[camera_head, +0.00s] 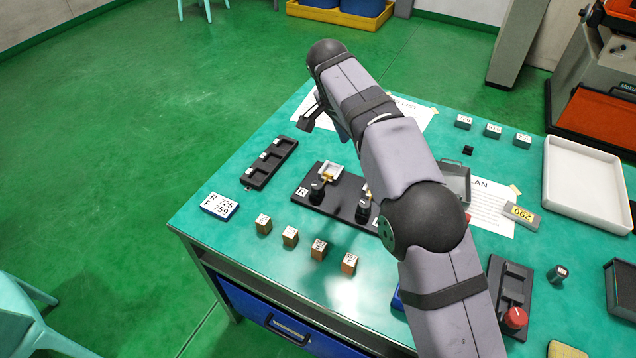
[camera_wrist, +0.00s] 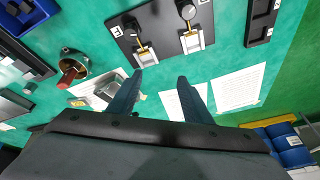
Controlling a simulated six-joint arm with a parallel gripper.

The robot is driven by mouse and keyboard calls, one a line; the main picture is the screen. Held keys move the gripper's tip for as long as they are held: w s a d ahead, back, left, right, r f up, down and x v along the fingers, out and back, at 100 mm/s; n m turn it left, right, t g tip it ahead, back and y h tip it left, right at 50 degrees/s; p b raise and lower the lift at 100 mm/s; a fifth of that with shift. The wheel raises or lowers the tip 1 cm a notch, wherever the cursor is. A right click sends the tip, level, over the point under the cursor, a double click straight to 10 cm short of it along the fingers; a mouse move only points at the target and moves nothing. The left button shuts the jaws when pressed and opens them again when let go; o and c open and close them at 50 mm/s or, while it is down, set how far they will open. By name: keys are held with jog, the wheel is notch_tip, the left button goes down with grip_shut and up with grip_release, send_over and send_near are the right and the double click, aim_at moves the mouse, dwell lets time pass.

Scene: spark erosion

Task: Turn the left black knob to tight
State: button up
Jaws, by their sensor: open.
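The left black knob (camera_head: 316,193) stands upright on a dark plate (camera_head: 340,188), beside a label reading R. It also shows at the top of the wrist view (camera_wrist: 187,11), on the right there. A second black knob (camera_head: 363,210) stands to its right on the same plate, partly close to my arm. Small brass-and-metal pieces lie behind the knobs. My gripper (camera_head: 311,112) hangs beyond the plate in the head view, partly hidden by my arm. In the wrist view its fingers (camera_wrist: 160,80) are apart and empty, clear of both knobs.
Several small tagged wooden blocks (camera_head: 290,236) stand in front of the plate. A black compartment tray (camera_head: 270,163) lies to its left, near a number card (camera_head: 220,206). A white tray (camera_head: 590,180) and a plate with a red knob (camera_head: 515,318) are at right. Papers lie behind.

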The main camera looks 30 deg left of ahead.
jog(key=s+d+f+n+g, duration=0.1)
jog(key=s+d+f, duration=0.1)
jog(key=n+y, duration=0.5)
jog(key=n, duration=1)
send_near(318, 185)
jog(key=shift+w+a+f+n+g, duration=0.3)
jog(key=shift+f+n, duration=0.05)
jog(key=shift+n, duration=0.05)
jog(key=shift+p+x, duration=0.95)
jog(key=shift+x, duration=2.7)
jog(key=shift+d, duration=0.1)
jog(key=shift+c, duration=0.3)
jog(key=c, duration=1)
